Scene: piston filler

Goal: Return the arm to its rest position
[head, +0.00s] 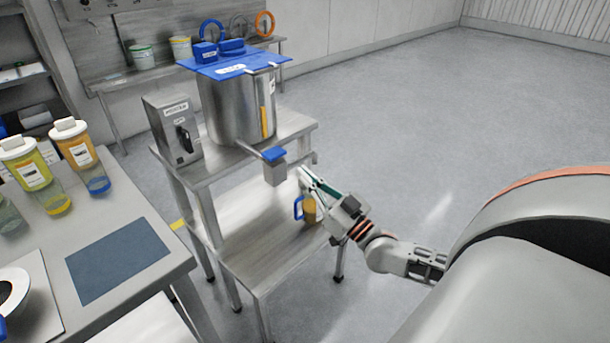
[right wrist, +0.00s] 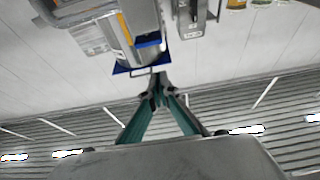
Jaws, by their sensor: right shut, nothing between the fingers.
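My right gripper (head: 306,175) is at the right side of the steel filler stand (head: 240,268), near the outlet with the blue cap (head: 274,155). Whether it touches anything there I cannot tell. In the right wrist view its green fingers (right wrist: 159,84) meet at the tips with nothing between them. The steel hopper (head: 236,105) with a blue lid (head: 232,67) stands on the upper shelf. It appears upside down in the right wrist view (right wrist: 122,40). A jug with amber contents and a blue handle (head: 309,211) is on the lower shelf, partly hidden by my gripper. My left gripper is out of view.
A grey switch box (head: 171,130) stands beside the hopper. At left, a table with a dark blue mat (head: 117,259) holds several jars, including a yellow one (head: 27,165). A back bench (head: 112,79) holds tubs and rings. Open floor (head: 420,130) lies to the right.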

